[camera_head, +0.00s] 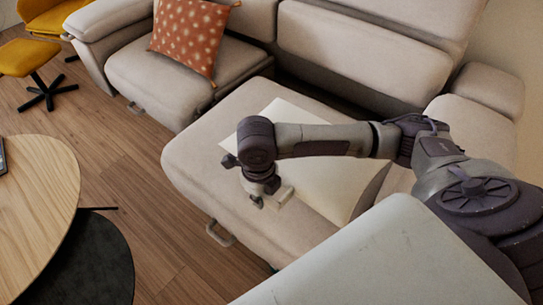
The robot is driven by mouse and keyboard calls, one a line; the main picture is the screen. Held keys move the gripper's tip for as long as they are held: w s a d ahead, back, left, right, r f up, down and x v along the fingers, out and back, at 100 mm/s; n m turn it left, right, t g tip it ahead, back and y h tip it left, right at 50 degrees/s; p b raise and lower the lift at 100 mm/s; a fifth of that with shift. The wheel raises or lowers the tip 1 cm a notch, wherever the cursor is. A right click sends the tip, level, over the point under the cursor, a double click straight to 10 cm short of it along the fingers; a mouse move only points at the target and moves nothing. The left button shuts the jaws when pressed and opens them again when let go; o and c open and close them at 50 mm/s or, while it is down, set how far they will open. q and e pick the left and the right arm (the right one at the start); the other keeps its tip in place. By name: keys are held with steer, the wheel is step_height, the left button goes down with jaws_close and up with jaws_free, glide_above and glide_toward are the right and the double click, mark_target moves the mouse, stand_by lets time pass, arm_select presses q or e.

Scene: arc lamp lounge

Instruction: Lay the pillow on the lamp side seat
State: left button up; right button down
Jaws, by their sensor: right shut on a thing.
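A flat white pillow (328,180) lies over the middle sofa seat (200,160), partly hidden beneath my right arm. My right gripper (272,198) points down at the pillow's near left edge and is shut on it; the finger contact is small and hard to see. An orange pillow (187,38) with pale dots and corner tassels leans against the backrest on the left sofa seat (140,75). No lamp is in view, so I cannot tell which seat is the lamp side one. My left gripper is not in view.
A round wooden table (35,200) and a black round surface (90,265) stand at the left. A yellow chair (50,15) and yellow stool (25,57) are at the far left. Wooden floor (130,160) lies clear between.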

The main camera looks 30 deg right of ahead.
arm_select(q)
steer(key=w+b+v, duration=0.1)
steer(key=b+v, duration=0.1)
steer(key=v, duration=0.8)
arm_select(e)
steer(key=w+d+f+b, duration=0.1)
steer(key=w+f, duration=0.2)
steer(key=w+f+b, duration=0.1)
steer(key=w+f, duration=0.2)
steer(key=w, duration=0.1)
steer(key=w+d+f+b, duration=0.1)
steer(key=w+f, duration=0.2)
steer(key=w, duration=0.1)
steer(key=shift+d, duration=0.3)
steer(key=shift+w+f, duration=0.15)
steer(key=shift+w, duration=0.05)
step_height(320, 180, down, 4)
steer(key=shift+r+b, duration=0.15)
steer(key=shift+b, duration=0.75)
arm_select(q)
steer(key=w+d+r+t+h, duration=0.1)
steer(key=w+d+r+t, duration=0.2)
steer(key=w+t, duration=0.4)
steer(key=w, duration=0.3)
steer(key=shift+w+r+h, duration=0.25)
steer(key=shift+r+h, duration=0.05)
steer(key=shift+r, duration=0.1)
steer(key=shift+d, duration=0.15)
